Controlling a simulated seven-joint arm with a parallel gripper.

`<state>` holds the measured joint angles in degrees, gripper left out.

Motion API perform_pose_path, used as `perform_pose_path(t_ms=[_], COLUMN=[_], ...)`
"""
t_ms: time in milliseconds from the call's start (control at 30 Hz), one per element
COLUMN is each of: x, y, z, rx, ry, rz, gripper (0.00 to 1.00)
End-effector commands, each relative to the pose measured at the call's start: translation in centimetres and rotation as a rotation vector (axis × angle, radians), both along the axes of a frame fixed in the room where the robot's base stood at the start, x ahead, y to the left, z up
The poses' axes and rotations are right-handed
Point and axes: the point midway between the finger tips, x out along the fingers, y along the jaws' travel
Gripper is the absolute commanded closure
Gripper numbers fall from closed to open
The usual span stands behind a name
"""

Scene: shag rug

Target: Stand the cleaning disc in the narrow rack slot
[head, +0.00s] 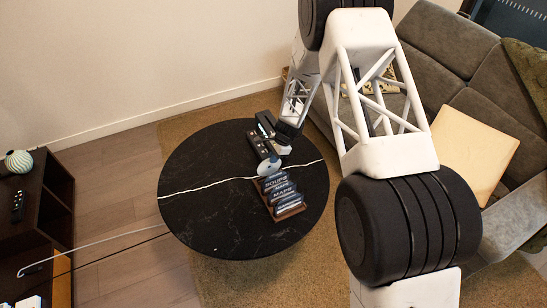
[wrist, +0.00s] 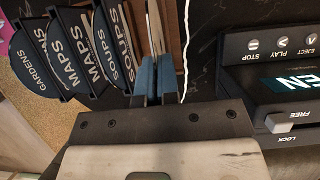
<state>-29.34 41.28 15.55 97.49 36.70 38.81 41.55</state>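The cleaning disc (head: 268,166) is a thin pale grey disc at the upper end of the rack in the head view. In the wrist view the disc (wrist: 155,28) shows edge-on between my gripper's blue fingertips. My gripper (wrist: 156,78) is shut on it. The brown wooden rack (head: 291,212) holds several dark upright discs labelled SOUPS, MAPS and GARDENS. In the wrist view the nearest SOUPS disc (wrist: 122,45) stands left of the held disc, with a gap between. The rack's wood (wrist: 173,28) shows just right of the disc. The narrow slot and the disc's lower edge are hidden.
A black player (wrist: 270,75) with STOP, PLAY and EJECT keys lies close to the right of my gripper in the wrist view. The table's lower left is clear.

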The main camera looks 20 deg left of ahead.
Motion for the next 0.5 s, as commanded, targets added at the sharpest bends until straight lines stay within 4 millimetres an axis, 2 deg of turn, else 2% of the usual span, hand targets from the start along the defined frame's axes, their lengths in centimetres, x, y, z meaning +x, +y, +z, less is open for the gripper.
perform_pose_path(t_ms=[500], x=[-0.02], y=[-0.01], z=[-0.91], rx=[0.000], ry=[0.000], rz=[0.000], gripper=[1.00])
